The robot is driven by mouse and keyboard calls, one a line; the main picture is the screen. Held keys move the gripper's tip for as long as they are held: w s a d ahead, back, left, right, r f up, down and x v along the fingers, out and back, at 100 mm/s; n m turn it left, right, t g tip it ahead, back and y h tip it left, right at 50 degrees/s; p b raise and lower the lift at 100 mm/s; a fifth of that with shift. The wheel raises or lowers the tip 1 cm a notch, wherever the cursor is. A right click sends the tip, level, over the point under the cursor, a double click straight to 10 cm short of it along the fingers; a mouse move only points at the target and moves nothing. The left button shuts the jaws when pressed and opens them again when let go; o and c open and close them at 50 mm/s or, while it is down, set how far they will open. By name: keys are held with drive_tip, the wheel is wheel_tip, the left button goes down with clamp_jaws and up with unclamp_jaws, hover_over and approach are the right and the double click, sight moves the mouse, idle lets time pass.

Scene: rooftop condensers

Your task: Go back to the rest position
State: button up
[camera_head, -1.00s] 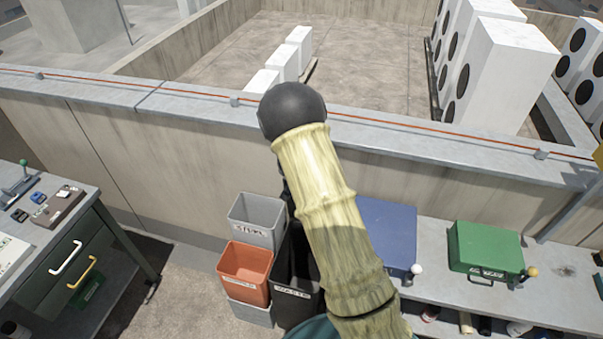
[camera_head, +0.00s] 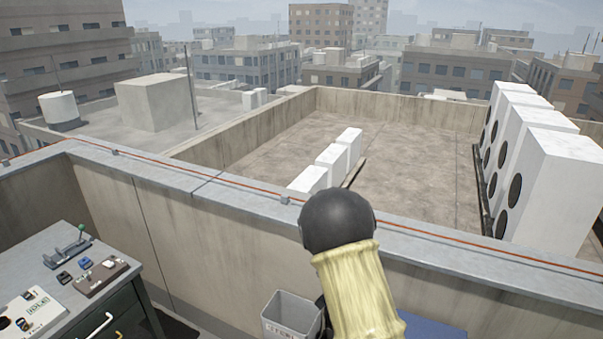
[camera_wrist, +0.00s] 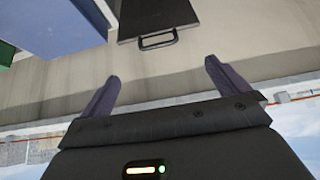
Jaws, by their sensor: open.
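My gripper (camera_wrist: 160,82) shows in the wrist view with its two dark fingers spread wide apart and nothing between them. It is open and empty. In the head view my arm rises from the bottom, right of centre, in front of the parapet wall, and the fingers are hidden there. In the wrist view a dark flat case with a handle (camera_wrist: 155,20) lies beyond the fingers, apart from them.
A workbench (camera_head: 40,250) with a green-knobbed lever (camera_head: 70,250) and drawers stands at left. A parapet (camera_head: 225,200) crosses ahead. A grey bin (camera_head: 290,312) stands below it, beside my arm. White condensers (camera_head: 545,180) stand beyond the wall.

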drive_tip(key=s+r+n+g+y+b, duration=0.1)
drive_tip(key=s+r+n+b, duration=0.1)
drive_tip(key=s, duration=1.1)
drive_tip(key=s+a+r+n+g+y+b, duration=0.1)
drive_tip(key=s+r+n+g+y+b, duration=0.1)
drive_tip(key=s, duration=1.2)
drive_tip(key=shift+s+r+n+g+b, duration=0.25)
drive_tip(key=shift+r+n+g+b, duration=0.05)
drive_tip(key=shift+r+n+b, duration=0.55)
